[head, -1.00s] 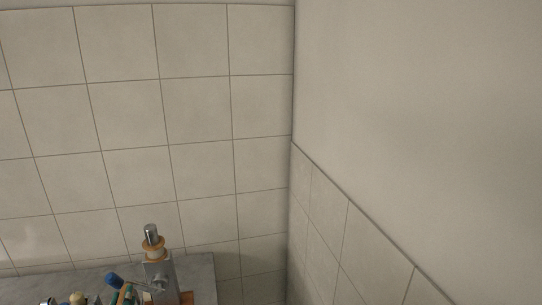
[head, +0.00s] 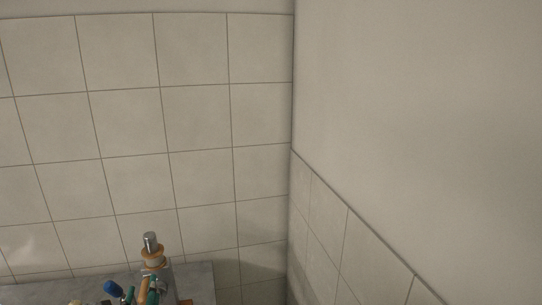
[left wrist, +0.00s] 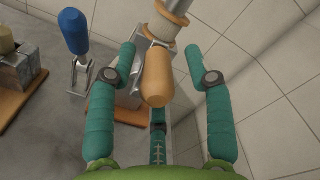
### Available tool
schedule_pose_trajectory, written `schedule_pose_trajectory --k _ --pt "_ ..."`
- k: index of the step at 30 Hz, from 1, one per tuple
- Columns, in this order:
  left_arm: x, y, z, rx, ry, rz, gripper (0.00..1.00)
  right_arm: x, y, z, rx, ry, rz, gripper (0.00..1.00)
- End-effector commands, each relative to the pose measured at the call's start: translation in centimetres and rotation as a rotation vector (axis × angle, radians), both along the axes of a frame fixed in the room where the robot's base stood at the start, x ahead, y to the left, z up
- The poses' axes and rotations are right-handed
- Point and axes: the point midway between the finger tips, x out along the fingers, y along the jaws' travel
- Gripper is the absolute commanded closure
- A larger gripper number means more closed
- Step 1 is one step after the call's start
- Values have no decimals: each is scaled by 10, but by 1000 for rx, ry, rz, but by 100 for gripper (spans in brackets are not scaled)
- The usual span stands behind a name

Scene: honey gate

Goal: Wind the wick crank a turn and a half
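The wick crank's tan knob (left wrist: 156,77) shows in the left wrist view, in front of a grey metal block (left wrist: 135,62). My left gripper (left wrist: 160,52) has its green fingers spread, one on each side of the knob with gaps; a third finger is below it. I see no contact. In the head view, the left gripper (head: 142,291) is at the bottom edge, in front of the post with an orange-collared spool (head: 152,257) and metal top. The right gripper is out of view.
A blue handle (left wrist: 73,30) on a metal lever stands left of the gripper; it also shows in the head view (head: 113,288). A grey block on a wooden base (left wrist: 20,75) is further left on the grey counter (head: 200,280). Tiled walls stand behind and right.

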Motion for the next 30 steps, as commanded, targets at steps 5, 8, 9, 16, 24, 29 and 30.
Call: schedule_pose_trajectory --k 5,8,9,16,24,29,30 --pt "0 0 -1 0 3 1 49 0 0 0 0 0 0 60" --pt "-4 0 -2 0 6 0 49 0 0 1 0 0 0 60" --pt "-7 -1 -3 -1 6 0 49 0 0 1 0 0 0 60" --pt "-25 -6 -2 -1 6 0 49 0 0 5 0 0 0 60" --pt "-46 -11 -2 0 5 1 49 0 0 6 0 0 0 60" --pt "-58 -15 -3 -1 6 0 49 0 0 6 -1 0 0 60" --pt "-61 -15 -3 -2 6 1 49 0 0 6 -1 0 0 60"
